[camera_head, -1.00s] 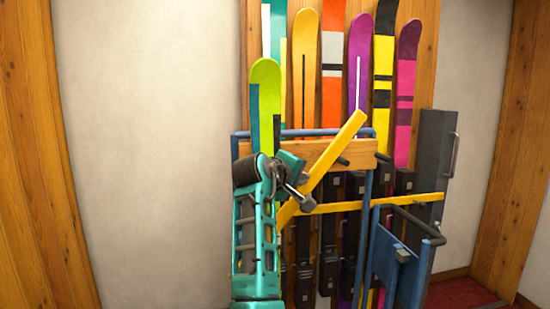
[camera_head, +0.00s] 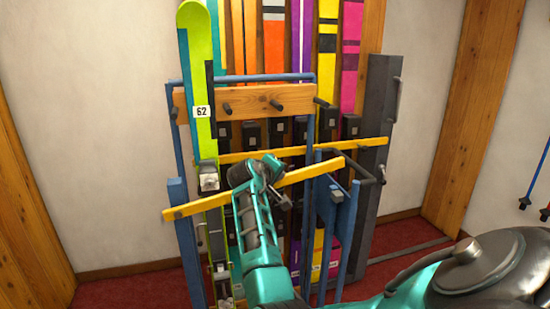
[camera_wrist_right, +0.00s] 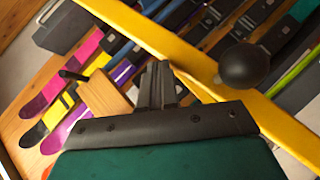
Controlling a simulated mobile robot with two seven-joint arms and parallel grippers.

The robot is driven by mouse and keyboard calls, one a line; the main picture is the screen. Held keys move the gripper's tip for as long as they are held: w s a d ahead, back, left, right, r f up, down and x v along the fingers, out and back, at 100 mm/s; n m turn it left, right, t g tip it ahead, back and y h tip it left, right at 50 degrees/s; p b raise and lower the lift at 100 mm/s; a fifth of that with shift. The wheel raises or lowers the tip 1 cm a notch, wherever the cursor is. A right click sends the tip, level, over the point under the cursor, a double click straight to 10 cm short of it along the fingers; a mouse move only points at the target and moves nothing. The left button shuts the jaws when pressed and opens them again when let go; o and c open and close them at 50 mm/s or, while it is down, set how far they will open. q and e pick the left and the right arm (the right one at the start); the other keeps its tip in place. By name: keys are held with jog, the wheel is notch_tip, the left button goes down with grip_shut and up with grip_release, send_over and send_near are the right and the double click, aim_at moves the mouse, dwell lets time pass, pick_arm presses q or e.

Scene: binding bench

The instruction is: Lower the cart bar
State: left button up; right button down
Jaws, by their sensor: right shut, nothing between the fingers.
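The cart bar (camera_head: 225,201) is a yellow bar across the front of the blue cart frame (camera_head: 190,240). It slopes up from its left end on the left post to its free right end, above the blue bracket (camera_head: 336,195) on the right post. My right gripper (camera_head: 284,201) is shut and empty, close by the middle of the bar; my arm hides part of it. In the right wrist view the shut fingers (camera_wrist_right: 156,84) are right beside the bar (camera_wrist_right: 185,68), but contact is unclear. A dark round knob (camera_wrist_right: 244,66) shows over the bar. My left gripper is out of view.
A second yellow bar (camera_head: 362,143) crosses behind the cart bar. A lime ski (camera_head: 198,60) marked 62 stands at the left of the frame, and several colored skis (camera_head: 274,45) stand behind. Dark pegs (camera_head: 276,104) stick out from the wooden crosspiece (camera_head: 248,106).

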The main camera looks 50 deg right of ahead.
jog(key=shift+m+y, duration=0.3)
jog(key=shift+s+d+f+b, duration=0.1)
jog(key=shift+d+f, duration=0.05)
jog(key=shift+f, duration=0.85)
jog(key=shift+s+d+f+b, duration=0.1)
jog(key=shift+d+f, duration=0.05)
jog(key=shift+f, duration=0.8)
jog(key=shift+s+d+f+b, duration=0.1)
jog(key=shift+d+f, duration=0.05)
jog(key=shift+f, duration=0.85)
jog(key=shift+s+f, duration=0.1)
jog(key=shift+f, duration=0.1)
jog(key=shift+r, duration=0.1)
jog(key=s+a+r+p, duration=0.2)
jog(key=r, duration=0.4)
jog(key=s+a+r+p, duration=0.1)
jog(key=s+r, duration=0.2)
jog(key=r, duration=0.3)
jog(key=shift+s+a+p, duration=0.35)
